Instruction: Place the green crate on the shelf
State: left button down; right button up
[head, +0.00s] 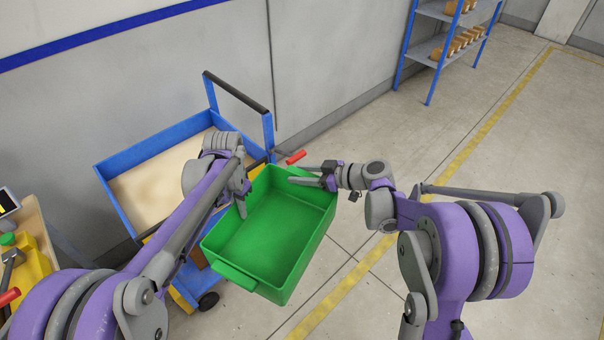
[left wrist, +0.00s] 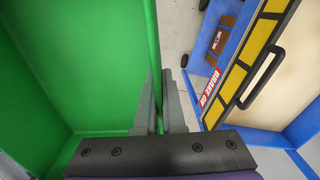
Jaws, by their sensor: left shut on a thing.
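The empty green crate (head: 265,245) is tilted in the head view, in front of the blue cart and seemingly clear of the floor. My left gripper (head: 243,204) is shut on its left wall. In the left wrist view, one finger is on the inner side of the green wall (left wrist: 100,65) and the other outside. My right gripper (head: 303,174) is at the crate's far right corner, its two fingers apart with a gap between them. Whether it touches the rim is unclear. A blue-framed shelf (head: 436,48) with grey boards stands at the top right.
The blue cart (head: 125,160) with a beige bed stands against the wall; it also shows in the left wrist view (left wrist: 225,65). Small brown items (head: 462,42) sit on the shelf boards. A red handle (head: 296,157) is near the crate's far edge. Floor at right is free.

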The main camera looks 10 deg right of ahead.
grip_shut()
pick_arm(q)
jog(key=shift+w, duration=0.1)
pick_arm(e)
jog(key=shift+s+a, duration=0.1)
dwell(0.8)
pick_arm(q)
jog(key=c, duration=0.9)
grip_release()
jog(key=shift+c, duration=0.2)
